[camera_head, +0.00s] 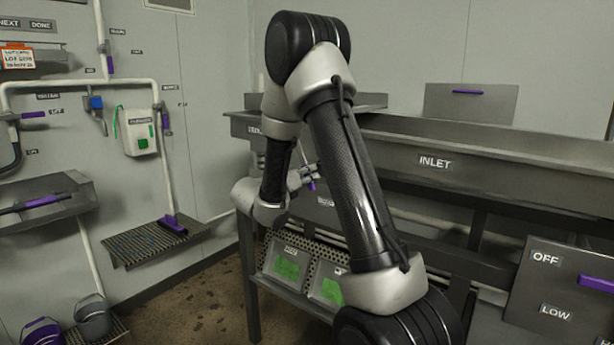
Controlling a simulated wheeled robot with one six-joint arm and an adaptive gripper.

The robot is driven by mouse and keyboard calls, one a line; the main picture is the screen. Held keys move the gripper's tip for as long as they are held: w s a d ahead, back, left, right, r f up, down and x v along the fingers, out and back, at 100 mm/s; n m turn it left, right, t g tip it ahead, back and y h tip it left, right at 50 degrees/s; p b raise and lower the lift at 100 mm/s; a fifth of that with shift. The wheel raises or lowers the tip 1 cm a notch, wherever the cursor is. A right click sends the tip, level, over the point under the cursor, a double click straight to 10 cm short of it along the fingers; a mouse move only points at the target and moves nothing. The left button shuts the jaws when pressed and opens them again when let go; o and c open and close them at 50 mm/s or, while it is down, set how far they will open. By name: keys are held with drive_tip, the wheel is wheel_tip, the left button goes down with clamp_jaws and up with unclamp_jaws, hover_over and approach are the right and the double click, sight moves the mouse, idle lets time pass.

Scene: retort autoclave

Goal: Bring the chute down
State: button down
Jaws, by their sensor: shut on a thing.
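My gripper (304,176) is in front of the long grey metal trough, left of the middle of the view. It is small in view, and a purple handle (312,185) shows at its fingertips; it is shut on this handle. A label just below it is partly hidden by my arm. What the handle is joined to is hidden behind my arm, and I cannot tell which part is the chute. The trough (520,172) carries an INLET label (435,162). A grey plate (490,106) with a purple handle (468,92) stands upright behind the trough.
Two trays with green contents, the left one (287,264), sit under the trough. A panel (562,280) marked OFF and LOW is at the lower right. A slatted shelf (150,243) with a purple-headed tool (172,224) and buckets (92,318) are at left.

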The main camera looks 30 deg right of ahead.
drive_tip(key=c, duration=1.3)
unclamp_jaws()
drive_tip(key=shift+s, duration=0.15)
drive_tip(key=shift+r, duration=0.1)
drive_tip(key=v, duration=1.2)
